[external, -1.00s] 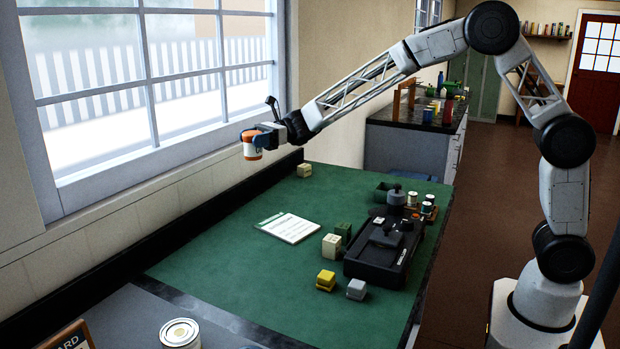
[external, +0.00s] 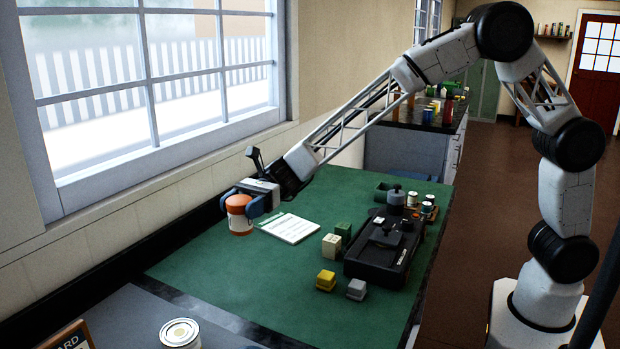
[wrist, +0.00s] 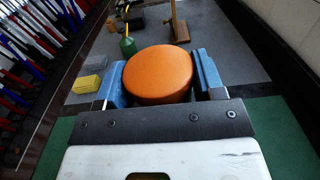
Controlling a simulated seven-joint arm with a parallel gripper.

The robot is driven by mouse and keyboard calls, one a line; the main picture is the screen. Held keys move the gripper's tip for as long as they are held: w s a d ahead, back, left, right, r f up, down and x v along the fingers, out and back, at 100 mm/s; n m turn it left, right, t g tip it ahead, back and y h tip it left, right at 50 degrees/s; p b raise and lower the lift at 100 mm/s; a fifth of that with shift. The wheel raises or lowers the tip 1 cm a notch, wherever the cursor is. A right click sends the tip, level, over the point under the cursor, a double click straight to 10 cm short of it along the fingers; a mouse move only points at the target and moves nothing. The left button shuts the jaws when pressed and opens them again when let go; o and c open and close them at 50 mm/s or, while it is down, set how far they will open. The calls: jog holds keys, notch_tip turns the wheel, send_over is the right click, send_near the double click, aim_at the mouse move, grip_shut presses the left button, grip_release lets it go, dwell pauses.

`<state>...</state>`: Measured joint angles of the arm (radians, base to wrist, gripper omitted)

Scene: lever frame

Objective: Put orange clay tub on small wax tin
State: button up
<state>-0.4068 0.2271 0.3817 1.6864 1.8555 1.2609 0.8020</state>
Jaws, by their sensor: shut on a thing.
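The orange clay tub (external: 239,214) has an orange lid and a white band. It is upright at the window side of the green worktop, low over it or on it; I cannot tell which. My gripper (external: 245,205) is shut on the tub. In the wrist view the tub's round orange lid (wrist: 159,74) sits between the blue finger pads of my gripper (wrist: 160,82). A round cream-lidded tin (external: 180,333) stands on the grey counter at the bottom of the external view. I cannot tell whether it is the small wax tin.
A white notepad (external: 290,228) lies just right of the tub. A black tray (external: 382,250), small cans (external: 428,209) and several small blocks (external: 326,280) occupy the right side. The near-left green worktop is clear. The wrist view shows a green bottle (wrist: 128,46) and yellow block (wrist: 88,84).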

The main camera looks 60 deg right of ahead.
jog(key=s+a+f+n+g, duration=0.2)
jog(key=s+a+f+g, duration=0.1)
jog(key=s+a, duration=1)
jog(key=shift+s+f+g, duration=0.2)
jog(key=shift+f+g, duration=0.2)
send_over(180, 330)
jog(key=shift+a+f, duration=0.1)
jog(key=shift+f, duration=0.6)
jog(key=shift+f, duration=0.1)
jog(key=shift+f, duration=1.7)
jog(key=shift+f, duration=0.15)
jog(key=o, duration=1.1)
